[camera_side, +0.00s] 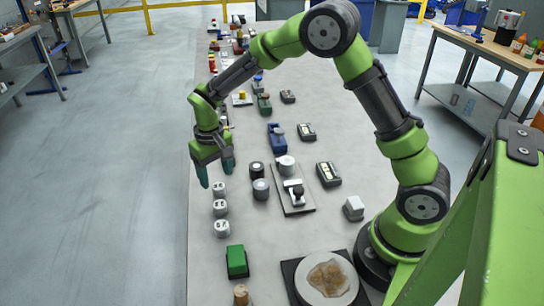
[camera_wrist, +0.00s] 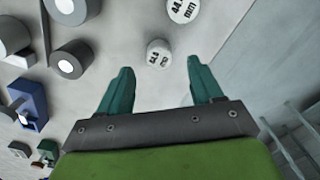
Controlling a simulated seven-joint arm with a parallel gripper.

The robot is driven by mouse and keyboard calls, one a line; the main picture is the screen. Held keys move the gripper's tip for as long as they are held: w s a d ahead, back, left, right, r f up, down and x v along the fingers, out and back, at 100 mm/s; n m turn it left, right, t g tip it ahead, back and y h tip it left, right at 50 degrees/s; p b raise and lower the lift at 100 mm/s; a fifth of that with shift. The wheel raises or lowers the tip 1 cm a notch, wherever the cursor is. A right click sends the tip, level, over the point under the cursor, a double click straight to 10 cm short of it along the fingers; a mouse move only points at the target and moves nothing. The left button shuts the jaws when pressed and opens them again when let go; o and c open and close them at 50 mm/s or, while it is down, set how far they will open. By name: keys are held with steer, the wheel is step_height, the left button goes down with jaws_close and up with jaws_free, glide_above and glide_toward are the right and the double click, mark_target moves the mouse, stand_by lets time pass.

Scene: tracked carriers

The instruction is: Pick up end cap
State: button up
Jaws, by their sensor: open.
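Several white round caps with dark mm lettering stand in a row near the left edge of the table: a far cap (camera_side: 219,188), a middle cap (camera_side: 220,207) and a near cap (camera_side: 222,228). In the wrist view a small cap (camera_wrist: 158,52) lies just beyond the gap between my fingertips, and a larger cap (camera_wrist: 185,9) is partly cut off at the top. My gripper (camera_side: 215,174) is open and empty, fingers pointing down, close to the far end of the row. Its two teal fingers also show in the wrist view (camera_wrist: 160,68). Neither finger visibly touches a cap.
Grey and black cylinders (camera_side: 260,189) and a plate with a fixture (camera_side: 294,205) stand right of the caps. A green block (camera_side: 237,262) and a round dish (camera_side: 327,279) are nearer. The table's left edge (camera_side: 188,240) runs close beside the row.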

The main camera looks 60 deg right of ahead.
mark_target(218, 186)
step_height(218, 186, down, 4)
steer(key=shift+f, duration=0.15)
steer(key=c, duration=1.1)
steer(key=shift+r, duration=0.2)
